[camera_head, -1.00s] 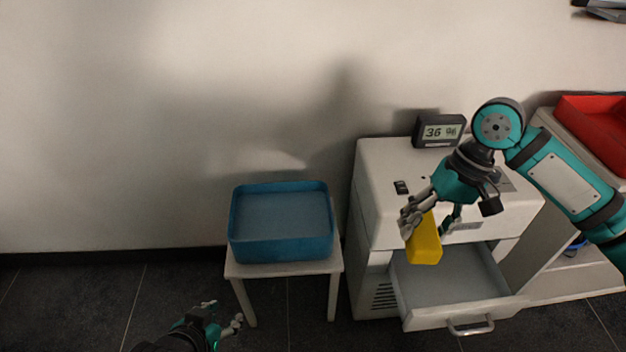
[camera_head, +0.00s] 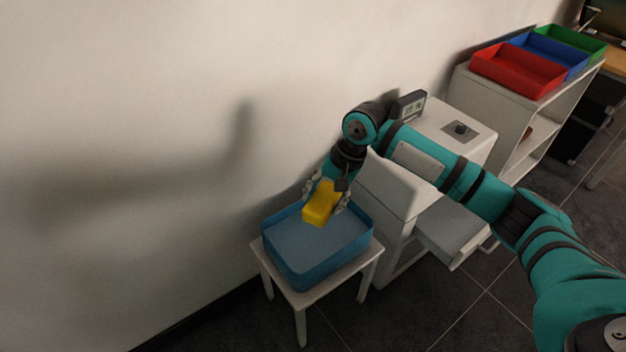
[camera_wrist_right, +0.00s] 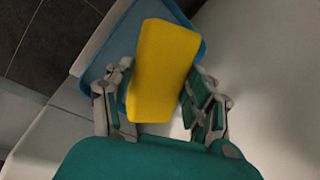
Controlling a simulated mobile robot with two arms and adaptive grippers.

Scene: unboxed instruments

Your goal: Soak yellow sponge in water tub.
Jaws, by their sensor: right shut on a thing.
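My right gripper (camera_head: 326,197) is shut on the yellow sponge (camera_head: 320,206) and holds it over the far part of the blue tub (camera_head: 296,273). In the right wrist view the sponge (camera_wrist_right: 162,70) sits between the two fingers of the gripper (camera_wrist_right: 160,98), with the blue tub (camera_wrist_right: 122,42) behind and below it. The tub stands on a small white table (camera_head: 316,293) and has a flat, light blue surface inside. I cannot tell whether the sponge touches that surface. My left gripper does not show in these views.
A white machine (camera_head: 395,190) with a pulled-out drawer (camera_head: 447,232) stands right of the tub, a dark display (camera_head: 408,106) on top. A white shelf (camera_head: 490,100) farther right carries red (camera_head: 517,72), blue (camera_head: 548,54) and green (camera_head: 572,44) trays. The wall is close behind the tub.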

